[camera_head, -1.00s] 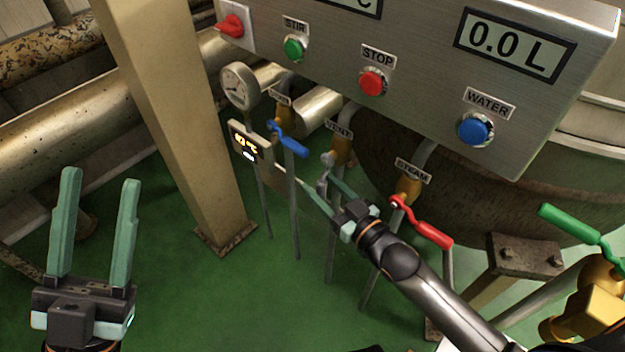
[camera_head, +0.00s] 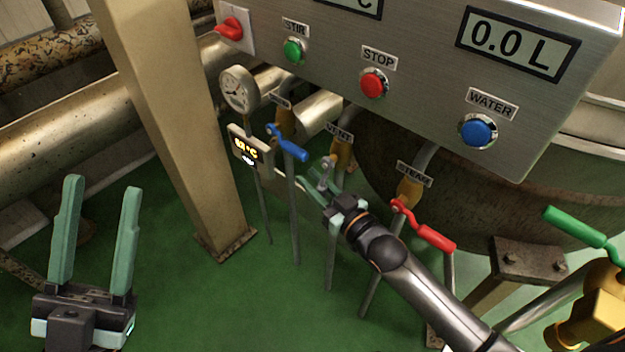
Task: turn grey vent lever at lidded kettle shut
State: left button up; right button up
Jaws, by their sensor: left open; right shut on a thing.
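The grey vent lever (camera_head: 326,170) is on the brass valve (camera_head: 342,153) under the VENT label (camera_head: 339,132), in the middle of the head view. My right gripper (camera_head: 312,183) is shut on the lever, its green fingers on either side of it. The fingers and gripper body hide much of the lever, so its exact angle is hard to tell. My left gripper (camera_head: 96,235) is open and empty at the lower left, well away from the valves. The kettle (camera_head: 385,170) stands behind the valves at the right.
A blue lever (camera_head: 288,145) is left of the vent valve and a red lever (camera_head: 425,226) under the STEAM label is right of it, near my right arm. A green lever (camera_head: 580,230) is at far right. The control box (camera_head: 420,90) hangs above. A beige post (camera_head: 165,110) stands left.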

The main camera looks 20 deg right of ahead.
grip_shut()
dwell(0.8)
